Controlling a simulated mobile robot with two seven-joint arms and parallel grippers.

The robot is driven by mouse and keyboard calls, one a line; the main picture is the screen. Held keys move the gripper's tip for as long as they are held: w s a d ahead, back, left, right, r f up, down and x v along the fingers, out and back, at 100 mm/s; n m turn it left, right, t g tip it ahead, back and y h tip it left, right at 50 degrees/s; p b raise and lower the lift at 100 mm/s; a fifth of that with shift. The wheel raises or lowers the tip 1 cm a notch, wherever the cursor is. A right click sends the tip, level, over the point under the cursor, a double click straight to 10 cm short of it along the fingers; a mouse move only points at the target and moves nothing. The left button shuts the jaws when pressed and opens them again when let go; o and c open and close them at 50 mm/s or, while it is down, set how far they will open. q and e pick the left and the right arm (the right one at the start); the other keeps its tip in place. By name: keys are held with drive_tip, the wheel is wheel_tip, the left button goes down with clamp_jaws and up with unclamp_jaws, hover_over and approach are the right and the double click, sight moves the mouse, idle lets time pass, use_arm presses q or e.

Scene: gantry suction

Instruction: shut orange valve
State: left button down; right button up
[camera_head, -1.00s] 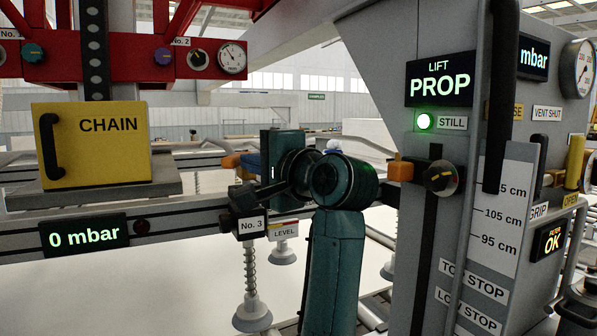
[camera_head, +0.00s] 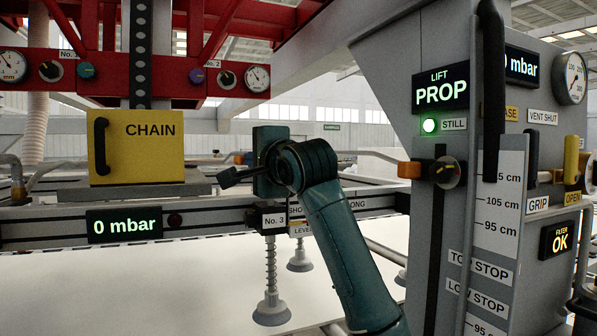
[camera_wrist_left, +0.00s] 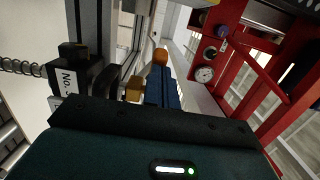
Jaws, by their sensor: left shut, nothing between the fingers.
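A small orange end piece (camera_head: 239,158) shows behind the rail, just left of my left wrist in the head view. In the left wrist view an orange knob (camera_wrist_left: 160,57) sits at the end of a blue body (camera_wrist_left: 160,88), with a brass-coloured piece (camera_wrist_left: 133,90) beside it. I cannot tell for sure that this is the orange valve. My left gripper (camera_head: 229,178) is shut and empty, pointing left above the front rail, close to the orange piece. Whether they touch is unclear. My wrist hides part of the area behind. My right gripper is not in view.
The No. 3 plate (camera_head: 273,220) and a suction cup (camera_head: 271,308) are below my wrist. A grey column with an orange block (camera_head: 408,169) stands right. A red frame (camera_head: 130,80) hangs above.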

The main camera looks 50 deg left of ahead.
sight(238, 158)
use_arm(q)
drive_tip(key=shift+s+a+f+b, duration=0.1)
drive_tip(key=shift+s+a+b, duration=0.15)
drive_tip(key=shift+a+b, duration=0.2)
drive_tip(key=shift+s+a+f+b, duration=0.1)
drive_tip(key=shift+s+a+b, duration=0.1)
drive_tip(key=shift+a+b, duration=0.55)
drive_tip(key=shift+a, duration=0.05)
drive_tip(key=shift+s+a+r, duration=0.1)
drive_tip(key=shift+s+a, duration=0.05)
drive_tip(key=shift+a, duration=0.1)
drive_tip(key=shift+r+b, duration=0.1)
drive_tip(key=shift+b, duration=0.2)
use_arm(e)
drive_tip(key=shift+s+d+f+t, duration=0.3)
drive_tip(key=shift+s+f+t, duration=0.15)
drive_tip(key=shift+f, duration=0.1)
use_arm(q)
drive_tip(key=shift+a, duration=0.1)
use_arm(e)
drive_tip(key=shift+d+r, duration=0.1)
